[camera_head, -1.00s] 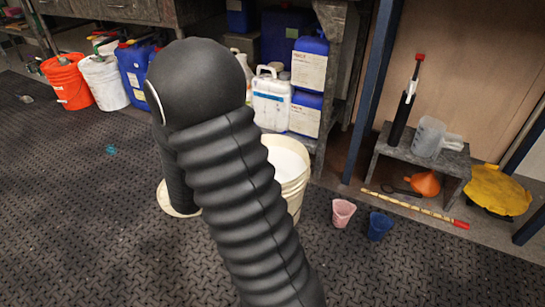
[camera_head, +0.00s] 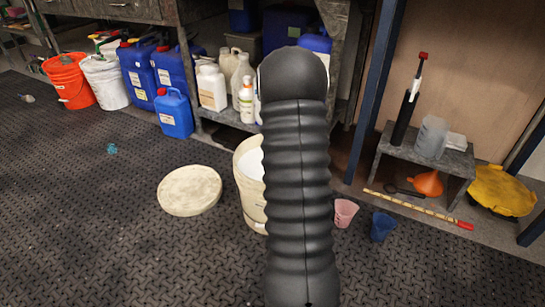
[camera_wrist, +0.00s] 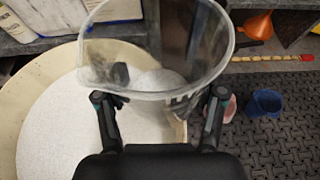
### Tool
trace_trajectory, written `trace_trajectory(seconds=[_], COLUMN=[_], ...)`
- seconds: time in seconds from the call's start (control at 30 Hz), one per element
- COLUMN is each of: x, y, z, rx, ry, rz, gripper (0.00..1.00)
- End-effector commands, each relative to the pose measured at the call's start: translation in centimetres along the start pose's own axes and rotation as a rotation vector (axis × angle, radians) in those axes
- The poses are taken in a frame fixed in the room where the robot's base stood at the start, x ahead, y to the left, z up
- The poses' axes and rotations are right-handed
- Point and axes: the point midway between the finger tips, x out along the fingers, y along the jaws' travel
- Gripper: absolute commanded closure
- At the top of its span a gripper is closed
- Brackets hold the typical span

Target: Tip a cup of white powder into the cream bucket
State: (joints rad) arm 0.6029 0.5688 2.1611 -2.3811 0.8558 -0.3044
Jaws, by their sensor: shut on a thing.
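The cream bucket (camera_head: 251,205) stands on the floor, partly hidden behind my arm in the head view. White powder (camera_wrist: 75,110) fills much of its wide mouth in the wrist view. My gripper (camera_wrist: 162,97) is shut on a clear cup (camera_wrist: 205,72), one finger on each side. The cup's mouth faces up towards the wrist camera, over the bucket's right side. A small mound of white powder (camera_wrist: 160,82) shows through or inside the cup; I cannot tell which. In the head view the gripper and held cup are hidden behind my arm.
A round cream lid (camera_head: 190,190) lies left of the bucket. A pink cup (camera_head: 344,212) and a blue cup (camera_head: 383,226) stand to its right. A low stool (camera_head: 452,160) holds a clear jug (camera_head: 432,137).

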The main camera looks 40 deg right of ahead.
Motion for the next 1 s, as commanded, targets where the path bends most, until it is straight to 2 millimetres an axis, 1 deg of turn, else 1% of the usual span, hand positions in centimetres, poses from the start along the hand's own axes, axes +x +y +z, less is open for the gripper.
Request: trace_trajectory(seconds=[0.03, 0.1, 0.2, 0.57, 0.9, 1.0], x=[0.5, 0.8, 1.0, 0.8, 0.2, 0.2], y=[-0.7, -1.2, -1.6, -1.4, -0.9, -0.7], z=[0.1, 0.1, 0.2, 0.4, 1.1, 0.9], rx=[0.006, 0.011, 0.014, -0.003, -0.125, -0.169], ry=[-0.001, -0.001, -0.001, -0.005, -0.037, -0.049], rz=[-0.014, -0.025, -0.031, -0.036, -0.086, -0.104], gripper=[0.7, 0.7, 0.7, 0.7, 0.7, 0.7])
